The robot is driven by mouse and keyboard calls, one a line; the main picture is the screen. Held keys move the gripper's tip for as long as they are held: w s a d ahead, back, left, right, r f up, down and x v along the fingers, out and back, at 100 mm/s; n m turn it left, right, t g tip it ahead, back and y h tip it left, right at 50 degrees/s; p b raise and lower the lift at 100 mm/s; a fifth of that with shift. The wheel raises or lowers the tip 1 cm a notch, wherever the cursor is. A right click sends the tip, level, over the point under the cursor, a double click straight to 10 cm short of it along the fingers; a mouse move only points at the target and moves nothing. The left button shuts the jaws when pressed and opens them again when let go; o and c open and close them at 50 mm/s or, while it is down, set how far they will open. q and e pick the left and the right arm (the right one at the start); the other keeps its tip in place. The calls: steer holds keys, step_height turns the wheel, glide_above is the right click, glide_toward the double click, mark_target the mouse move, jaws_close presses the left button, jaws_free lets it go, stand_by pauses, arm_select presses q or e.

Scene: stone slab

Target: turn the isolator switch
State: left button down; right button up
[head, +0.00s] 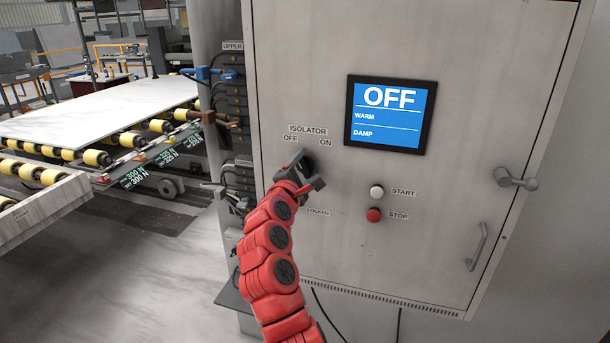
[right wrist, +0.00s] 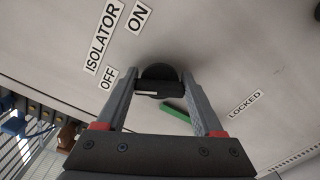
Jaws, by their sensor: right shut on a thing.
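The isolator switch is a dark round knob with a bar handle (right wrist: 160,82) on the grey cabinet door. It sits below the ISOLATOR, OFF and ON labels, with LOCKED lower down. A white mark shows on the left part of its bar in the right wrist view. My right gripper (right wrist: 160,84) is shut on the bar, one finger at each end; in the head view this gripper (head: 304,172) hides most of the knob. A short green strip (right wrist: 175,112) shows just below the bar between the fingers. My left gripper is out of view.
A blue screen (head: 388,115) reads OFF, WARM, DAMP. A white START button (head: 377,192) and red STOP button (head: 374,215) sit right of my gripper. A door latch (head: 515,179) and handle (head: 477,246) are further right. Valves (head: 208,74) and a roller conveyor (head: 95,157) are left.

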steer(key=m+b, duration=0.3)
steer(key=b, duration=0.1)
steer(key=m+b, duration=0.4)
steer(key=f+m+b, duration=0.1)
steer(key=m+b, duration=0.2)
steer(key=b, duration=0.2)
steer(key=shift+m, duration=0.4)
steer(key=shift+m+b, duration=0.8)
steer(key=shift+r+m+b, duration=0.15)
steer(key=shift+m+b, duration=0.2)
steer(key=shift+m, duration=0.15)
steer(key=o, duration=1.4)
